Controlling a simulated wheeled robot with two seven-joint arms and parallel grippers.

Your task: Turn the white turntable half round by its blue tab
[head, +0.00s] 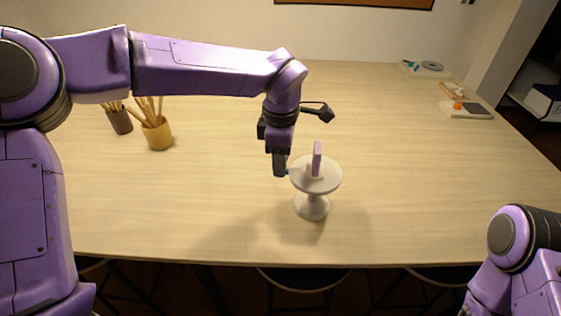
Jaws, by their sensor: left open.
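The white turntable (312,205) stands upright on a pedestal foot near the front middle of the table. A thin pale purple upright piece (317,158) stands on its round top, in a small white base. My left gripper (281,172) points down at the left rim of the turntable's top. Its jaws are open, but the gap between the fingers is hard to see from here. A small bit of blue shows at the rim beside the fingertips, which is likely the tab, mostly hidden by the gripper. My right gripper is out of view; only part of that arm shows at lower right.
A yellow cup (158,137) and a brown cup (120,122), both holding wooden tools, stand at the left behind my arm. Small items, including a grey-and-white board (467,110) with an orange piece, lie at the far right. The table (420,180) is clear around the turntable.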

